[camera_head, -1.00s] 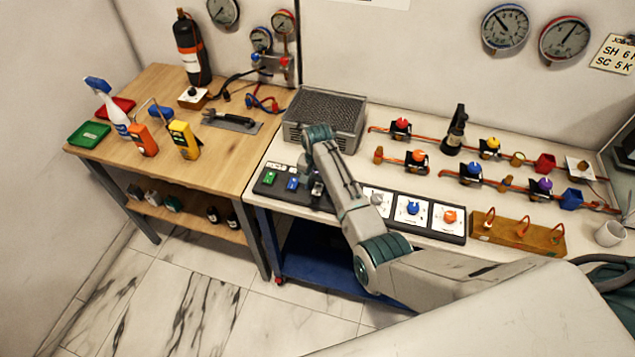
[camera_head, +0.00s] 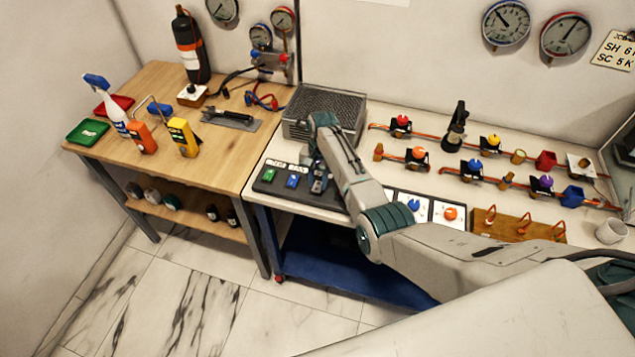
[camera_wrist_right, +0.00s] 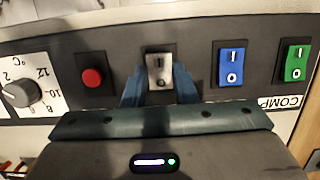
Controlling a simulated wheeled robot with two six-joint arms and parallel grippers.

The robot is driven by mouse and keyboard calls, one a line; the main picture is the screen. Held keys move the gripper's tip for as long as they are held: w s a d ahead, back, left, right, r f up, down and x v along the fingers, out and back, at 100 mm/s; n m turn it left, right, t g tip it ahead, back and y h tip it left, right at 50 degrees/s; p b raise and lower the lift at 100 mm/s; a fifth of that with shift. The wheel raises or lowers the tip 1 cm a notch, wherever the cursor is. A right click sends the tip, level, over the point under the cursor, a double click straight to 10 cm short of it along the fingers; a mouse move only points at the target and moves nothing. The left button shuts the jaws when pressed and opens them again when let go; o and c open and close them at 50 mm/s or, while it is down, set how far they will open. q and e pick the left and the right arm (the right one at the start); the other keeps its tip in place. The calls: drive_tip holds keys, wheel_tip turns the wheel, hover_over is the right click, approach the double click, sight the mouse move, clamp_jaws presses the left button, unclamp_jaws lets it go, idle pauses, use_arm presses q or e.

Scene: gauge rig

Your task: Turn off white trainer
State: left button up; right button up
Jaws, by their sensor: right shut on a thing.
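The white rocker switch (camera_wrist_right: 159,72) sits in a dark plate on the panel in the right wrist view, with a dark mark on its upper half. My right gripper (camera_wrist_right: 160,88) has one blue-grey finger at each side of the switch's lower part and is shut on it. In the head view my right gripper (camera_head: 318,182) is low over the dark switch panel (camera_head: 268,190), and the arm hides much of the white switch. My left gripper is not in view.
A blue rocker switch (camera_wrist_right: 231,64) and a green one (camera_wrist_right: 295,63) are to the right in the wrist view. A red button (camera_wrist_right: 92,77) and a grey dial (camera_wrist_right: 20,93) are to the left. A grey vented box (camera_head: 345,106) stands behind the panel.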

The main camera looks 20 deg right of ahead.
idle(0.4)
drive_tip(key=o, duration=1)
drive_tip(key=b+v, duration=0.1)
drive_tip(key=v, duration=0.2)
drive_tip(key=b+v, duration=0.1)
drive_tip(key=v, duration=0.3)
drive_tip(key=b+v, duration=0.1)
drive_tip(key=v, duration=0.2)
drive_tip(key=shift+w+d+r, duration=0.25)
drive_tip(key=shift+w+r, duration=0.05)
drive_tip(key=shift+w, duration=0.05)
